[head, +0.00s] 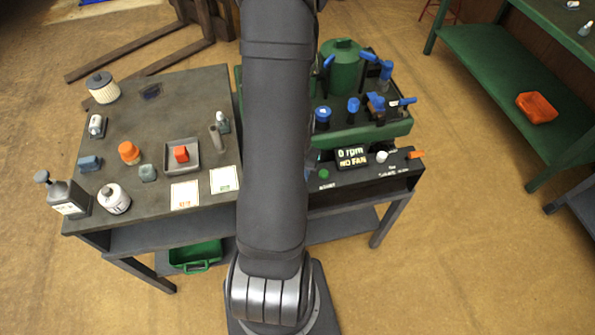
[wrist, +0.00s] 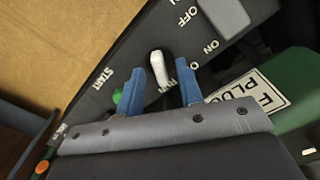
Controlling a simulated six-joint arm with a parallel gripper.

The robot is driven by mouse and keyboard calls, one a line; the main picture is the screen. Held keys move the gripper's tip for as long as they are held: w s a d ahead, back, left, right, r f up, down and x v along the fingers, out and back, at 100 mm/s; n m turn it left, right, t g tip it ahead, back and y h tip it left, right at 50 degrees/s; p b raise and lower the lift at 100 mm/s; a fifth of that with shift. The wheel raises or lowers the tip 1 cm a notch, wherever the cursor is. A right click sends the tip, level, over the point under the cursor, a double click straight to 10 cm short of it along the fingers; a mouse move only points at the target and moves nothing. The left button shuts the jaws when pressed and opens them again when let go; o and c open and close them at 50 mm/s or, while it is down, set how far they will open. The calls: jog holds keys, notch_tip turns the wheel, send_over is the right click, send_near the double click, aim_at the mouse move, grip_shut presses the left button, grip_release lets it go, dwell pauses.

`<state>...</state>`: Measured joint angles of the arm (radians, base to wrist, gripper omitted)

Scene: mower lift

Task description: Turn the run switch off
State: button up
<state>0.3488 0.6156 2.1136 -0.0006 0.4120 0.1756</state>
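A white switch lever (wrist: 159,70) stands on a black panel (wrist: 135,62) in the wrist view. Partly hidden lettering lies beside it. Lettering reading OFF and ON is further right. My gripper (wrist: 161,93) is open, its two blue fingertips apart. The lever shows between and just beyond the tips; I cannot tell whether they touch it. In the head view a white knob (head: 382,156) sits on the black front panel (head: 352,183), right of a display (head: 352,158) reading 0 rpm, NO FAN. My gripper cannot be made out there; my arm covers the middle.
A green button (wrist: 117,96) by the word START is beside the left finger. A grey block (wrist: 225,15) and a lettered plate (wrist: 256,102) are at right. In the head view, a green machine (head: 342,68) with blue parts stands behind the panel. An orange lever (head: 416,154) is at its right end.

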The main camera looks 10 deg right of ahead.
jog(key=shift+f, duration=0.1)
grip_shut()
jog(key=shift+n, duration=0.4)
jog(key=n, duration=0.5)
jog(key=shift+n, duration=0.3)
jog(key=n, duration=0.5)
jog(key=shift+n, duration=0.4)
grip_release()
